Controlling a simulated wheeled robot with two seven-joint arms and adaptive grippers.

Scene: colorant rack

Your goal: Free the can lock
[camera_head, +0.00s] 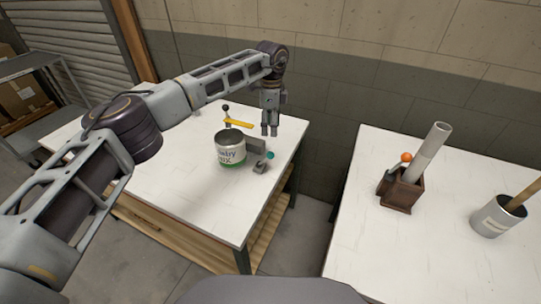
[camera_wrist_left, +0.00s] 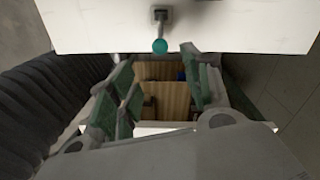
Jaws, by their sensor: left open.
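An open metal can (camera_head: 230,149) with a white and green label stands on the left white table. Close to its right is a small grey lock fitting (camera_head: 260,167) with a teal knob (camera_head: 270,155). The teal knob also shows in the left wrist view (camera_wrist_left: 160,46), at the end of a short rod above the gap between my fingers. My left gripper (camera_head: 269,132) points down, open and empty, behind and apart from the knob. Its fingers are spread in the left wrist view (camera_wrist_left: 158,88). My right gripper is out of view.
A yellow lever (camera_head: 238,123) and a black knob (camera_head: 225,107) stand behind the can. A grey block (camera_head: 256,146) is beside it. The right table holds a brown holder (camera_head: 402,194) and a metal pot (camera_head: 492,219). The left table's front is clear.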

